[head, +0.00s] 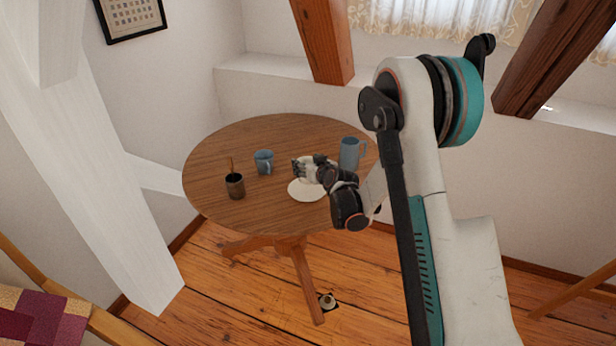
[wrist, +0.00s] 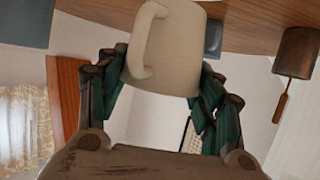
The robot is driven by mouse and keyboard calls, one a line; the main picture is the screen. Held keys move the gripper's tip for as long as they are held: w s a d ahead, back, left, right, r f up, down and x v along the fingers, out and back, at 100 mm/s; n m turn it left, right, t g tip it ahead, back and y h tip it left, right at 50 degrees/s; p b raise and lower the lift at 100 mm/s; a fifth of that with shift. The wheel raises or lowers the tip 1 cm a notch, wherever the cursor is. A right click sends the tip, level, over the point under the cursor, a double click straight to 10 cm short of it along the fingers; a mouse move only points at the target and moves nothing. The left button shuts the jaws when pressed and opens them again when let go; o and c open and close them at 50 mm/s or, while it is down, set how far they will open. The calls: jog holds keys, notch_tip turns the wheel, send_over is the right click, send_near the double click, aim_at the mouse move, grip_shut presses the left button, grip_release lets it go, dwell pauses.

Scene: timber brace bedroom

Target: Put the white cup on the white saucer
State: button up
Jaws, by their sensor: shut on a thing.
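The white cup (wrist: 172,52) is between the fingers of my gripper (wrist: 165,78) in the wrist view, with its handle to the left. My gripper is shut on it. In the head view my gripper (head: 318,170) is over the round table, and the cup (head: 303,170) shows at its fingers, partly covered by them. The white saucer (head: 305,190) lies on the table just below the cup and gripper; part of it is hidden by my gripper. I cannot tell whether the cup touches the saucer.
The round wooden table (head: 225,150) also holds a blue-grey pitcher (head: 350,152) to the right, a blue mug (head: 264,161) to the left, and a dark pot with a stick (head: 235,186) at the front left. A white beam (head: 95,160) stands left of the table.

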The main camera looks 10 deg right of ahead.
jog(key=shift+f+b, duration=0.7)
jog(key=shift+f, duration=1.25)
jog(key=shift+f, duration=0.15)
jog(key=o, duration=1.2)
